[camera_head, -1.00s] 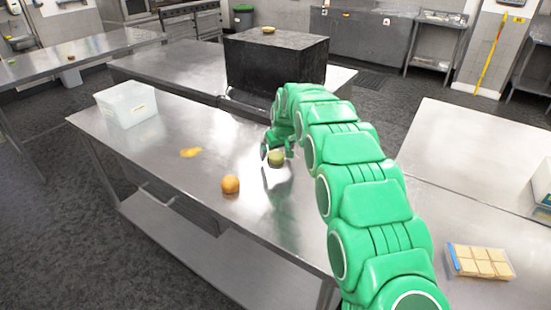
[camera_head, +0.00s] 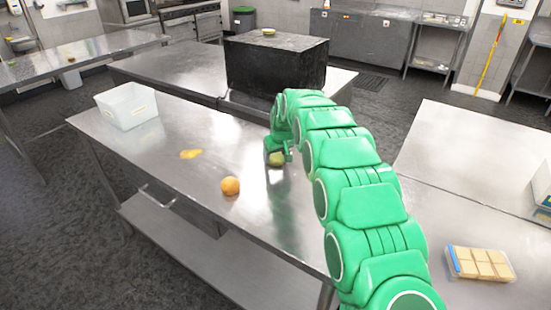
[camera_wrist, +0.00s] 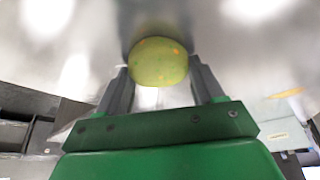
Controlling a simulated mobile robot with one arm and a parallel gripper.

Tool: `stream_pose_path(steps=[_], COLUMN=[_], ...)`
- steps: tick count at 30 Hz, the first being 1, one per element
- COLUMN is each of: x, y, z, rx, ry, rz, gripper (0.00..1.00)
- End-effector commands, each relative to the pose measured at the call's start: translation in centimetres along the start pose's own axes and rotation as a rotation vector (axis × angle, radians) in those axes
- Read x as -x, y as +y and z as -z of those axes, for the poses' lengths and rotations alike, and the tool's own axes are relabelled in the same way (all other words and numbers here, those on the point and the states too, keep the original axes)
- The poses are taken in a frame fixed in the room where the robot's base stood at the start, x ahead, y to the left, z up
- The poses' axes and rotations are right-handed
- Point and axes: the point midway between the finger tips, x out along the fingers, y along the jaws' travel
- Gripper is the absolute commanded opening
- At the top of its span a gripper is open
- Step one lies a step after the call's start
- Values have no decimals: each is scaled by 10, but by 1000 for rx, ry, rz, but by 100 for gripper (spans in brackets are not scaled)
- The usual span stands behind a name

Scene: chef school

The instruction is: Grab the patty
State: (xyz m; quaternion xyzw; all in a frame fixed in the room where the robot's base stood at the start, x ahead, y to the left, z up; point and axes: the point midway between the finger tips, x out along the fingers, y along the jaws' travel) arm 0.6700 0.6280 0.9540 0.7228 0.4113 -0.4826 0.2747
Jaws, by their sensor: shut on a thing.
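My gripper (camera_head: 277,152) is low over the near steel table, shut on a round yellow-green fruit-like thing (camera_head: 276,160). In the wrist view this thing (camera_wrist: 158,62) shows small orange spots and sits between the two grey fingers of my gripper (camera_wrist: 160,78), one on each side. It is at or very near the tabletop; I cannot tell whether it touches. Nothing in view can be clearly made out as a patty. A small tan round thing (camera_head: 268,31) lies on the black box, too small to identify.
The black box (camera_head: 276,65) stands behind. A tray of pale square pieces (camera_head: 480,263) lies on the right table. The near table's middle is mostly clear.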

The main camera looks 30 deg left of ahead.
Motion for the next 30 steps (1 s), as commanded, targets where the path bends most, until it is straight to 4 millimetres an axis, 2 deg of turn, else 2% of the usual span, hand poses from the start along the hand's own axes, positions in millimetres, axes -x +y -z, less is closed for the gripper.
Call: stream_pose_path(steps=[5, 14, 23, 30], x=[5, 30, 50, 79], y=[0, 1, -4, -9], z=[2, 12, 5, -2], rx=[0, -1, 0, 0], ry=[0, 1, 0, 1], rz=[0, -1, 0, -1], gripper=[35, 35, 35, 35])
